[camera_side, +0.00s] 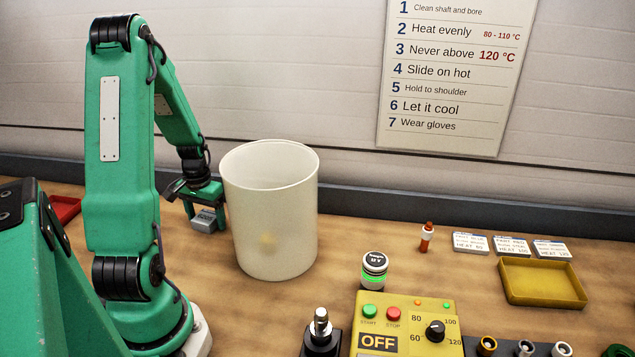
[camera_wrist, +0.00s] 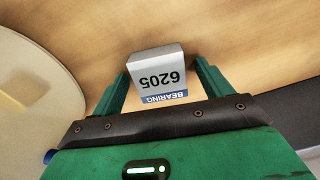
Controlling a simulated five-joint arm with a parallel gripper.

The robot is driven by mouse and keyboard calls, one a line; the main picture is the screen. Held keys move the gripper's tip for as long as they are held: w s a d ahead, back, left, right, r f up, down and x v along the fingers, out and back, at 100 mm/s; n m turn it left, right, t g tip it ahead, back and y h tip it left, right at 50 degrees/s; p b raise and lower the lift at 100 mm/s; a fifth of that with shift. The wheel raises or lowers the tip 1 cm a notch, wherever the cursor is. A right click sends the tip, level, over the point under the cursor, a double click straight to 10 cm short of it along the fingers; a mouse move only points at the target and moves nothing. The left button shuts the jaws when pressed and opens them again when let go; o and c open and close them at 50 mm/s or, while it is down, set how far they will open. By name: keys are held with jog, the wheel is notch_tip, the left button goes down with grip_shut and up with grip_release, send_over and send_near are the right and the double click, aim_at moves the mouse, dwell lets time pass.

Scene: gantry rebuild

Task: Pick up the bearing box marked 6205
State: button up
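The bearing box (camera_wrist: 160,78) is a small grey-white block with a blue strip reading BEARING and the number 6205, upside down in the wrist view. In the side view the same box (camera_side: 206,221) is low at the table, left of the white bin. My gripper (camera_wrist: 161,68) has its two green fingers on either side of the box. A narrow gap shows between the right finger and the box; the left fingertip is very close to it or touching. In the side view my gripper (camera_side: 206,205) is directly over the box.
A tall white bin (camera_side: 272,225) stands close to the right of my gripper. Flat labelled boxes (camera_side: 470,243) and a yellow tray (camera_side: 541,283) lie at the right. A control panel (camera_side: 405,328) and posts stand in front. A red tray (camera_side: 65,208) is behind my arm.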

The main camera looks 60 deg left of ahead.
aim_at(206, 217)
jog(key=c, duration=1.1)
jog(key=shift+r, duration=0.1)
jog(key=shift+r, duration=4.95)
